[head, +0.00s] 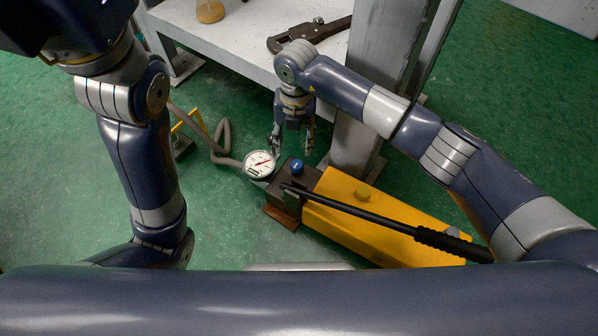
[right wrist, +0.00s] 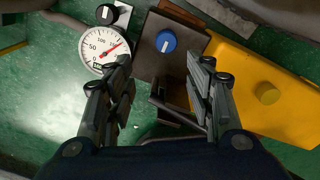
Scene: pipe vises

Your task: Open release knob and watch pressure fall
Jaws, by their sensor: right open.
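The blue release knob (head: 297,166) sits on top of the dark block at the left end of the yellow hand pump (head: 385,222). In the right wrist view the blue knob (right wrist: 166,41) has a white mark and lies ahead of the fingertips, between their lines. The pressure gauge (head: 259,163) stands left of the block; its dial (right wrist: 104,47) has a red needle pointing to the upper right, short of the 100 mark. My right gripper (head: 292,143) points down, open and empty, just behind the knob and apart from it. My left gripper is out of view; only the left arm shows.
A black pump handle (head: 380,218) runs along the yellow body. A grey hose (head: 215,145) leads left from the gauge. A grey bench (head: 240,35) with a pipe wrench (head: 305,34) and its leg (head: 355,135) stand behind. Green floor is free at front left.

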